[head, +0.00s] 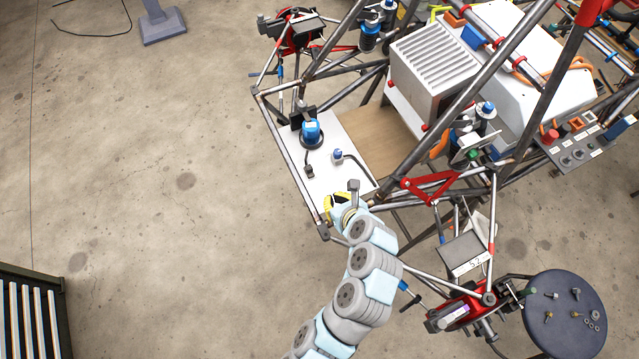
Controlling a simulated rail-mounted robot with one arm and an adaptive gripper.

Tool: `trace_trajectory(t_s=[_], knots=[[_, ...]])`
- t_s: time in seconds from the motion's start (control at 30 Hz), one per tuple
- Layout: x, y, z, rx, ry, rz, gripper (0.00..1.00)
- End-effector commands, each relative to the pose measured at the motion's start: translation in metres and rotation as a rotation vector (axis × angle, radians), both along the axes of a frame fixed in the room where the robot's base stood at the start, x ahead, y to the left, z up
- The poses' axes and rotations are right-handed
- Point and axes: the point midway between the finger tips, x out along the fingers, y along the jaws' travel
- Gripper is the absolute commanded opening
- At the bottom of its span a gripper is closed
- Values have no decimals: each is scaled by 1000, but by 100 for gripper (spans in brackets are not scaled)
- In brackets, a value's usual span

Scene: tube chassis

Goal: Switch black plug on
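My gripper (336,201), at the end of my pale blue and grey arm, is over the lower corner of a white panel (329,185) on the tube chassis. Its fingers are small and partly hidden, and I cannot tell whether they are open or shut. A dark upright piece (354,187) stands just beside it on the right. A small dark fitting (308,170) sits on the panel's left edge, apart from my gripper. I cannot tell which dark piece is the black plug.
A blue cylinder (311,130) on a black base and a small blue-and-white part (338,155) stand on the panel. Chassis tubes (330,50) surround it. A control panel (583,147) is at right. A round dark table (565,310) holds small parts. Floor at left is mostly clear.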

Motion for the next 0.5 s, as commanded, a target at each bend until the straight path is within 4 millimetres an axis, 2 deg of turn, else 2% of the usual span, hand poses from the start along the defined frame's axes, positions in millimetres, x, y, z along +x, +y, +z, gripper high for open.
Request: trace_trajectory(t_s=[0.5], knots=[[40, 17, -40, -1, 1, 2, 0]])
